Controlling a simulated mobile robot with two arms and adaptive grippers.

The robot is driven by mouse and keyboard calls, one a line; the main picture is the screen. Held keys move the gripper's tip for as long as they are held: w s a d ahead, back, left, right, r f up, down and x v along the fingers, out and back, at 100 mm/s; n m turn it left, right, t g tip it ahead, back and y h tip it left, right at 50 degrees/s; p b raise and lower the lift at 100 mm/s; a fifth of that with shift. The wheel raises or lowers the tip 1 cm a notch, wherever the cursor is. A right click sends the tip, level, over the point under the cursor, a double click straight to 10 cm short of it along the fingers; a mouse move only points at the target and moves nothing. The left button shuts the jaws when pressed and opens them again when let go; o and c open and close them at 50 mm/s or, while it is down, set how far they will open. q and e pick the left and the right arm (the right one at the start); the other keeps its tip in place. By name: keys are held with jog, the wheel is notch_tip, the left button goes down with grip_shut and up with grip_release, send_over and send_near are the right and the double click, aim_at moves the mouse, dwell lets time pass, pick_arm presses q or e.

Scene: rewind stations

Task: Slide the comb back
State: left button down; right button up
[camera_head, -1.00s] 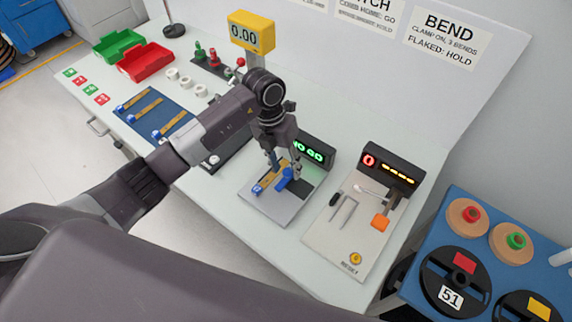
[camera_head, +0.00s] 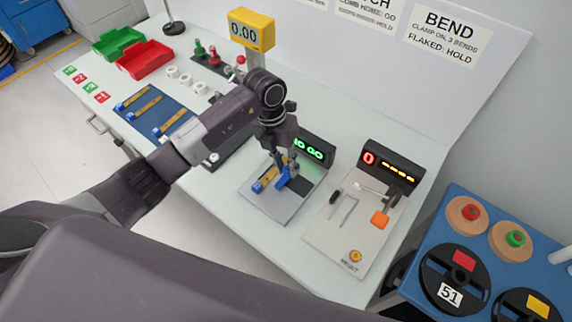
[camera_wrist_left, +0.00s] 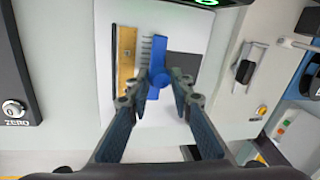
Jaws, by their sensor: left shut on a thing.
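The blue comb (camera_head: 293,183) sits on the grey plate (camera_head: 268,205) of the NO GO station. In the left wrist view the comb (camera_wrist_left: 161,50) is a blue bar with a round knob, and thin dark teeth show on its left side. A tan strip (camera_head: 265,180) with a blue end lies beside it; it also shows in the left wrist view (camera_wrist_left: 127,55). My left gripper (camera_head: 283,164) reaches down from above and is shut on the comb's knob, one finger on each side (camera_wrist_left: 158,80). My right gripper is not in view.
A display reading NO GO (camera_head: 314,150) stands behind the plate. To the right is a bend station (camera_head: 340,240) with an orange handle and RESET button. A blue mat (camera_head: 150,112) with several strips lies left. A blue cart (camera_head: 430,240) with spools stands at right.

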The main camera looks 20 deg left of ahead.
aim_at(287, 169)
pick_arm(q)
jog(key=shift+s+d, duration=0.25)
jog(key=shift+d, duration=0.35)
jog(key=shift+s+d, duration=0.2)
jog(key=shift+d, duration=0.4)
jog(key=c, duration=1.7)
grip_release()
jog(key=shift+d, duration=0.1)
jog(key=shift+r, duration=0.2)
jog(key=r, duration=0.3)
jog(key=a+r, duration=0.1)
jog(key=r, duration=0.3)
jog(key=a+r, duration=0.1)
jog(key=r, duration=0.3)
jog(key=shift+w+a+r, duration=0.15)
jog(key=shift+r, duration=0.05)
